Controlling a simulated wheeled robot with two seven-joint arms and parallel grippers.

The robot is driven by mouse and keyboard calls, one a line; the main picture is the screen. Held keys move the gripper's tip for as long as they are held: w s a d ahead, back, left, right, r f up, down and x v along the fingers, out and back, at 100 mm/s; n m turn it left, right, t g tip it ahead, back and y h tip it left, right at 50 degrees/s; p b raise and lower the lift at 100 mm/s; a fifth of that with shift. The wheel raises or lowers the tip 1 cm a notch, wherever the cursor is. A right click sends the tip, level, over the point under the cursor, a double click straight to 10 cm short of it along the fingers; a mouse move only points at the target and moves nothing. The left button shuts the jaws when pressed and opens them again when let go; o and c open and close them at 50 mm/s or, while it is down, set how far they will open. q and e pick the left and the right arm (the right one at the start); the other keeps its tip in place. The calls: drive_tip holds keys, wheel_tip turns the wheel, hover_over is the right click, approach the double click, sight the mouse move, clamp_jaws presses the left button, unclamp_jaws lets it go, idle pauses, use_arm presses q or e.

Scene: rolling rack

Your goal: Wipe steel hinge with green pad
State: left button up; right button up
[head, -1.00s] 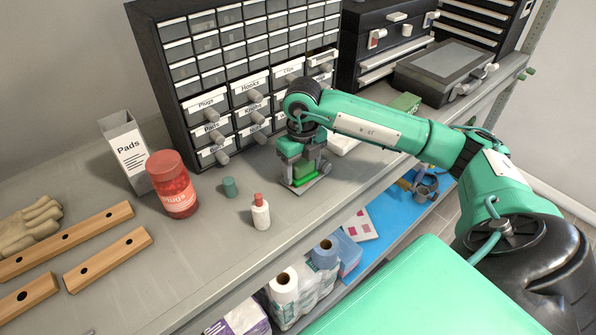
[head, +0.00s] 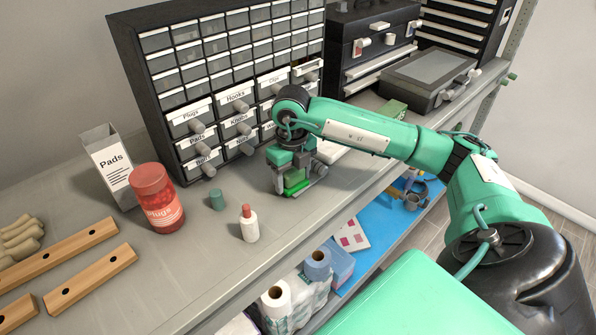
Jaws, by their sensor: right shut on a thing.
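My right gripper (head: 294,176) points down at the shelf top, in front of the drawer cabinet. It is shut on the green pad (head: 293,190), which shows as a bright green block below the fingers. The steel hinge (head: 319,169) is a small grey metal piece at the gripper; only part of it shows, to the right of the fingers. The pad appears to be low over the hinge's near left part; the gripper hides whether they touch. My left gripper is out of view.
A red-capped white bottle (head: 249,224), a green cylinder (head: 217,200), a red Plugs jar (head: 158,198) and a Pads box (head: 110,165) stand left of the gripper. The drawer cabinet (head: 130,110) rises behind. The rack's front edge is close in front.

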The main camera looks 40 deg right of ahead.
sight(279, 199)
drive_tip(key=shift+s+a+f, duration=0.1)
drive_tip(key=shift+s+a, duration=0.15)
drive_tip(key=shift+a, duration=1)
drive_tip(key=shift+s+a, duration=0.2)
drive_tip(key=shift+a, duration=1)
drive_tip(key=shift+r+p, duration=1.45)
drive_tip(key=shift+r, duration=1.6)
wheel_tip(279, 199, up, 3)
drive_tip(key=shift+p, duration=0.9)
drive_tip(key=shift+w, duration=0.1)
